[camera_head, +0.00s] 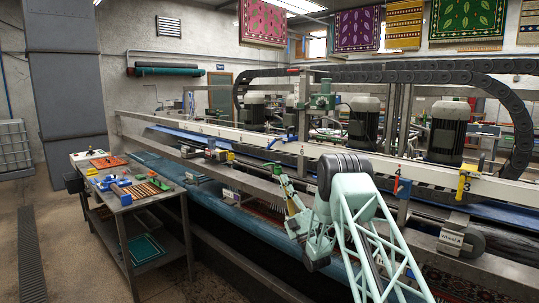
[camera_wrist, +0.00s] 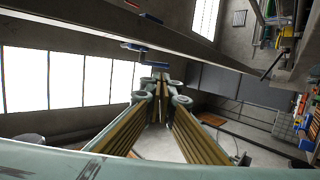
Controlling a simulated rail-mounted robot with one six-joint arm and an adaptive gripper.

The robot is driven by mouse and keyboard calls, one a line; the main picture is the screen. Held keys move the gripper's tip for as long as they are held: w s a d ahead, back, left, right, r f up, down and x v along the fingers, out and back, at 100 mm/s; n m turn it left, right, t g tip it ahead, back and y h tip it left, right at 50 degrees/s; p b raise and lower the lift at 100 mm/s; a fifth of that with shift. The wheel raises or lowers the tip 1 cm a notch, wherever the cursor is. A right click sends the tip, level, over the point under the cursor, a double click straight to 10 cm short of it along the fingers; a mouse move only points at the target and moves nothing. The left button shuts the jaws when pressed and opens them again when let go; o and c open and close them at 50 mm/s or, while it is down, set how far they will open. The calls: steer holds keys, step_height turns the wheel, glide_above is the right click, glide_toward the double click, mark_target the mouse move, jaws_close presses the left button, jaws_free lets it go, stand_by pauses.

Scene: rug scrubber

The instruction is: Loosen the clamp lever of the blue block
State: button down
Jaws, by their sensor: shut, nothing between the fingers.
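A blue block (camera_head: 291,132) sits on the long pale beam in the head view, with a blue lever (camera_head: 273,142) sticking out at its lower left. Another blue block (camera_head: 404,188) with red on it hangs on the beam further right. I cannot tell for sure which one the task means. In the wrist view a blue bar-shaped part (camera_wrist: 133,46) shows under a beam, just beyond my fingertips. My gripper (camera_head: 278,171) is in front of and below the beam, fingers pointing up. Its fingers meet and are empty in the wrist view (camera_wrist: 160,78). It appears apart from both blocks.
A yellow block (camera_head: 464,182) hangs on the beam at the right. Motors (camera_head: 364,122) and a black cable chain stand behind it. A metal rail (camera_head: 232,180) runs in front. A tool table (camera_head: 150,197) stands at the left. Open floor lies left of the table.

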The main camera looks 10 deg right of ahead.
mark_target(268, 148)
steer(key=shift+w+r, duration=0.1)
steer(key=p+x, duration=0.1)
steer(key=x, duration=1.2)
steer(key=shift+w+a+r, duration=0.15)
steer(key=shift+w+r, duration=0.1)
steer(key=shift+w, duration=0.05)
stand_by(0.4)
steer(key=shift+w+a+r+b, duration=0.1)
steer(key=shift+w+a+b, duration=0.4)
steer(key=shift+b, duration=2.3)
steer(key=b, duration=0.2)
steer(key=w+b, duration=0.1)
steer(key=b, duration=0.1)
steer(key=shift+a+r, duration=0.25)
steer(key=shift+r, duration=0.05)
steer(key=shift+w+a+r+b, duration=0.15)
steer(key=shift+w+r+b, duration=0.1)
steer(key=shift+b, duration=1)
steer(key=shift+w+a+r+b, duration=0.2)
steer(key=shift+r+b, duration=0.3)
steer(key=shift+b, duration=0.25)
steer(key=shift+f+b, duration=0.3)
steer(key=shift+b, duration=0.05)
